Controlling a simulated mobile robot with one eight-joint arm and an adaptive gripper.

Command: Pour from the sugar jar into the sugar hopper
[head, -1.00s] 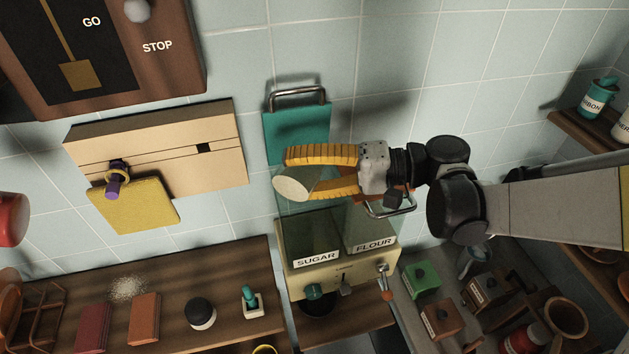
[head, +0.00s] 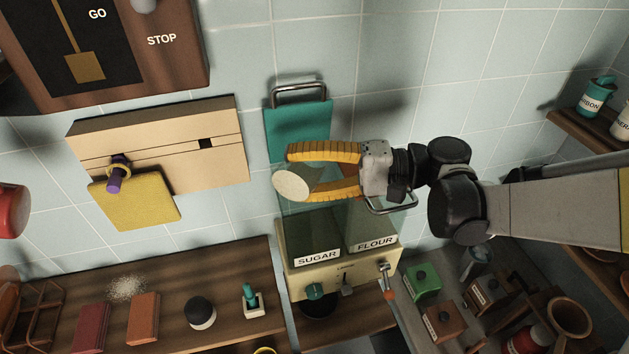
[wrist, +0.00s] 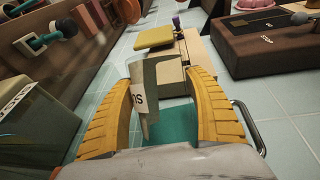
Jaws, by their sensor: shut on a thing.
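My gripper (head: 300,172) is shut on the sugar jar (head: 291,185), its yellow fingers on either side. In the head view the jar's pale, speckled round end faces the camera, and the fingers hide much of its body. In the wrist view the jar (wrist: 147,90) is a pale tilted shape between the fingers, with part of a dark-lettered label showing. The sugar hopper (head: 316,240), a greenish clear bin labelled SUGAR, is below the gripper. The jar is above its left part, apart from it. I cannot tell whether sugar is flowing.
The FLOUR bin (head: 374,232) adjoins on the right, under my gripper. A teal panel (head: 297,128) with a metal handle stands behind against the tiles. A wooden shelf (head: 225,290) at lower left holds blocks, a round black-and-white pot and a white patch of grains (head: 127,288).

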